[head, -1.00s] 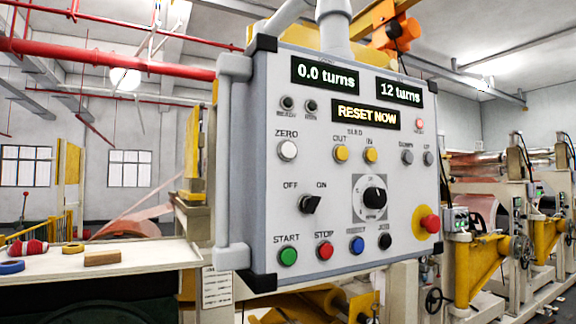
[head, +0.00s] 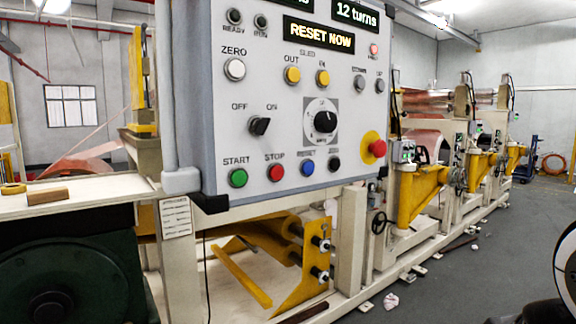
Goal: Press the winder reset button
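The winder control panel (head: 210,100) fills the upper middle of the head view, its top cut off. The blue button (head: 308,167), labelled RESET, is in its bottom row. A red STOP button (head: 276,172) is to its left and a black button (head: 334,164) to its right. A green START button (head: 238,178) is at the far left of the row. The display (head: 319,35) reads "RESET NOW". My gripper is not in view; only a dark and white rounded part, perhaps my arm, shows at the lower right edge.
A red knob on a yellow base (head: 372,148) juts from the panel's lower right. A cream shelf (head: 100,190) holding a wooden block (head: 47,196) is at left. Yellow machine brackets (head: 425,190) stand at right. Grey floor (head: 460,270) is open at lower right, with small scraps.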

